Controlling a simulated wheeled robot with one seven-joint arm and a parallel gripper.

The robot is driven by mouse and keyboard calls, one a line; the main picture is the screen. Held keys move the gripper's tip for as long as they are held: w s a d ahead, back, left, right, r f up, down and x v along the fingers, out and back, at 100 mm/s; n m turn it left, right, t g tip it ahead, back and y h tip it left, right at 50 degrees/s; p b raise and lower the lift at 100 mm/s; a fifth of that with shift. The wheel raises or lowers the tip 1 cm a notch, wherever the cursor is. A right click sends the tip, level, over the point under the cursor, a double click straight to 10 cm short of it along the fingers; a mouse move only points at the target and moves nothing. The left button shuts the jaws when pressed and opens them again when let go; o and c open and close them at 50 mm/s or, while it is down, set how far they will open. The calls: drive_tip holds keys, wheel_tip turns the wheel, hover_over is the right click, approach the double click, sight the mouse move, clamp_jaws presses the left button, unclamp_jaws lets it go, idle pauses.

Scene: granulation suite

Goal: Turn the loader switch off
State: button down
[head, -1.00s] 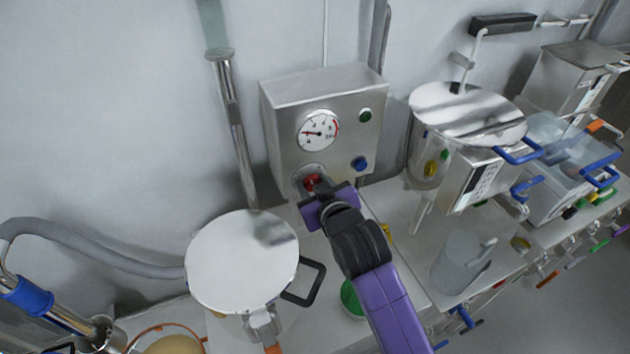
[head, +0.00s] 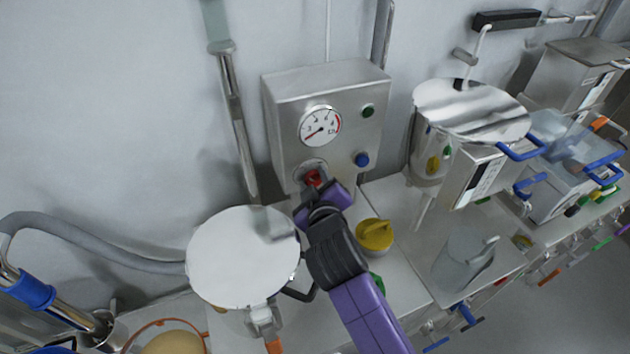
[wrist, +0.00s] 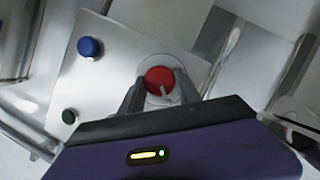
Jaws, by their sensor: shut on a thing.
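The loader control box (head: 290,115) is a steel box on the wall with a round dial gauge (head: 320,126). Its red rotary switch (head: 313,177) sits low on the front, and it also shows in the wrist view (wrist: 158,79) with a pale pointer mark. My gripper (head: 313,184) is shut on the red switch, with one finger on each side of it in the wrist view (wrist: 162,88). The gauge needle points to the lower left. My gripper hides part of the switch's surround in the head view.
A green button (head: 368,111) and a blue button (head: 361,160) are on the same box. A round-lidded vessel (head: 243,255) stands close left of my arm. A clear jug (head: 463,262) stands farther right.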

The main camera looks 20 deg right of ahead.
drive_tip(key=c, duration=0.9)
unclamp_jaws()
drive_tip(key=shift+o, duration=0.2)
drive_tip(key=b+v, duration=0.1)
drive_tip(key=v, duration=0.6)
drive_tip(key=shift+s+r, duration=0.15)
drive_tip(key=shift+s, duration=0.2)
drive_tip(key=shift+a, duration=0.15)
